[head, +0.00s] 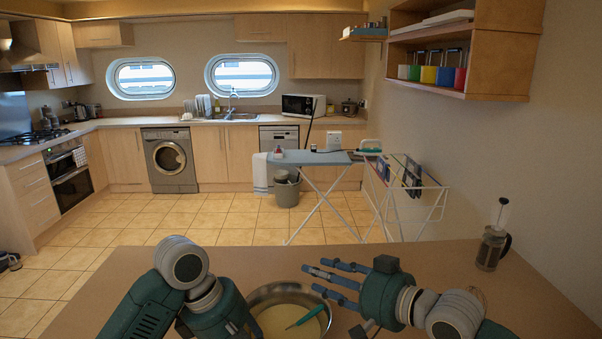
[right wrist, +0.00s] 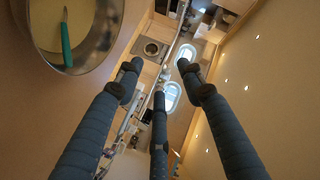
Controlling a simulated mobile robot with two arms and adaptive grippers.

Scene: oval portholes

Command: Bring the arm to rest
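My right gripper (head: 322,274) reaches in from the right over the counter, its dark fingers spread and pointing left. In the right wrist view the fingers (right wrist: 158,77) are apart with nothing between them. My left gripper (head: 238,326) is at the bottom of the head view, left of a metal bowl, with its fingers largely hidden. The bowl (head: 256,297) stands on the counter (head: 432,257) and holds pale yellow contents. A green-handled utensil (head: 305,317) lies in it; it also shows in the right wrist view (right wrist: 66,42).
A French press (head: 490,250) stands on the counter at the right. A wall shelf (head: 500,66) with coloured containers hangs above. Beyond the counter are an ironing board (head: 308,158), a drying rack (head: 420,186) and a grey bin (head: 286,192). The counter between the right gripper and French press looks clear.

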